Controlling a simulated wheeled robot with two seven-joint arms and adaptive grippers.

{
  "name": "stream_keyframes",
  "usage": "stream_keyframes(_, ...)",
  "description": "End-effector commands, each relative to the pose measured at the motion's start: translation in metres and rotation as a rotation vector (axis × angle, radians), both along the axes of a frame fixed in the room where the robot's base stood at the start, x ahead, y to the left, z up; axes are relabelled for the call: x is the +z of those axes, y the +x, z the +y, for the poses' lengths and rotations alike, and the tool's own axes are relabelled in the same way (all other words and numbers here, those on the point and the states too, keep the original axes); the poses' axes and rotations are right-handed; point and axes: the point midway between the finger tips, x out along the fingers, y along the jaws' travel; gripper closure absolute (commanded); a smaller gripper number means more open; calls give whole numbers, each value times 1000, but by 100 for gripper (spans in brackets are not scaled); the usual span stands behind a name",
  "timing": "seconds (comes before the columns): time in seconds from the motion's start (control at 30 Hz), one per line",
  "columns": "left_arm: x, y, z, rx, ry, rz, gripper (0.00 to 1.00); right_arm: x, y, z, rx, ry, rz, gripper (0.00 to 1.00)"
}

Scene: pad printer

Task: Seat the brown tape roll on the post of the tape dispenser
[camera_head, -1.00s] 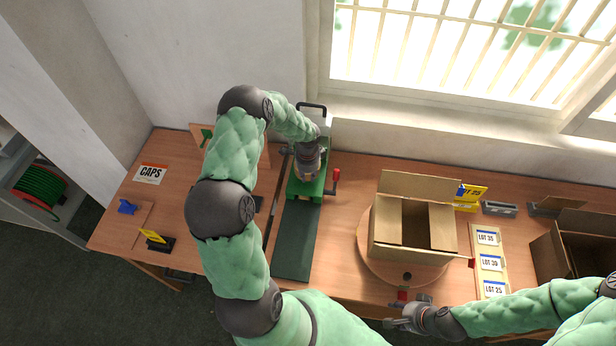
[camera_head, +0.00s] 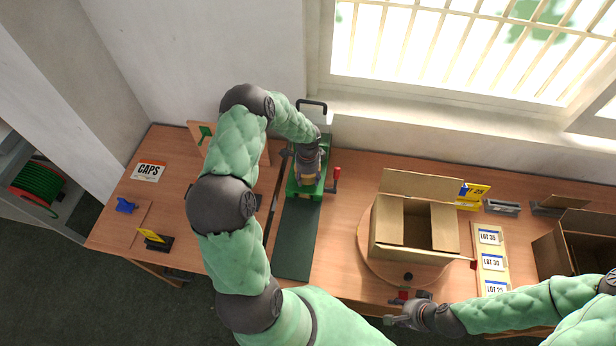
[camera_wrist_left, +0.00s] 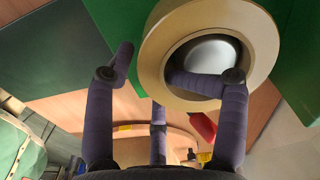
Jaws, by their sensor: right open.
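The brown tape roll is a tan ring (camera_wrist_left: 260,48) at the top of the left wrist view. A pale grey rounded form, possibly the post, shows inside its hole; I cannot tell whether the roll is seated. Green surfaces, apparently of the dispenser (camera_wrist_left: 288,75), lie behind it. In the head view the green device (camera_head: 296,192) stands under my left gripper (camera_head: 308,168). My right gripper (camera_head: 398,320) is open, near the front table edge.
A red-knobbed crank (camera_head: 335,178) stands right of the green device. A dark green strip (camera_head: 297,240) runs forward from it. An open carton (camera_head: 385,245) sits on a round wooden turntable (camera_head: 372,268). A label board (camera_head: 478,265) is farther right.

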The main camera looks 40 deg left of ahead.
Motion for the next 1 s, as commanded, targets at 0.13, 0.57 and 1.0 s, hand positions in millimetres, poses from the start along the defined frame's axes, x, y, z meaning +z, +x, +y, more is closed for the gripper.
stream_keyframes(0.13,-2,-3,-2,-1,-3,7,50,0,0,0,0,0,0,54)
stream_keyframes(0.57,45,1,0,-1,2,-2,50,0,0,0,0,0,0,54)
stream_keyframes(1.0,113,1,0,0,1,-1,50,0,0,0,0,0,0,54)
